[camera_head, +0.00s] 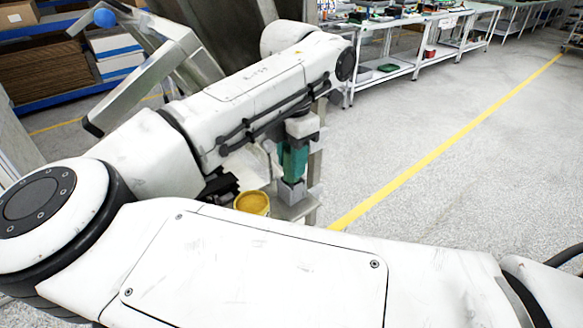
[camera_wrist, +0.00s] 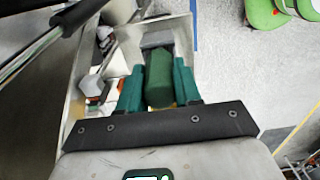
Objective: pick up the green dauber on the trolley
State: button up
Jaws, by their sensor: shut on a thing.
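The green dauber (camera_wrist: 158,80) is between my gripper's two teal fingers in the wrist view. It has a dark green body and a grey block-like end (camera_wrist: 157,40) that points away from the palm. My gripper (camera_wrist: 158,70) is shut on the body, one finger on each side. In the head view my gripper (camera_head: 293,172) points down over the metal trolley (camera_head: 306,207), and a grey end shows below the fingers. I cannot tell whether the dauber touches the trolley. My arm hides much of the trolley.
A yellow tub (camera_head: 252,203) stands left of my gripper. Small grey and red items (camera_wrist: 93,87) lie to the left in the wrist view. Workbenches (camera_head: 420,40) stand at the back, shelves with boxes (camera_head: 50,65) at the back left. The floor at right is clear.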

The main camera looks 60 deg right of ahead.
jog(key=c, duration=0.4)
jog(key=shift+o, duration=0.2)
notch_tip(320, 180, up, 10)
jog(key=shift+r+b, duration=0.1)
jog(key=shift+b, duration=0.2)
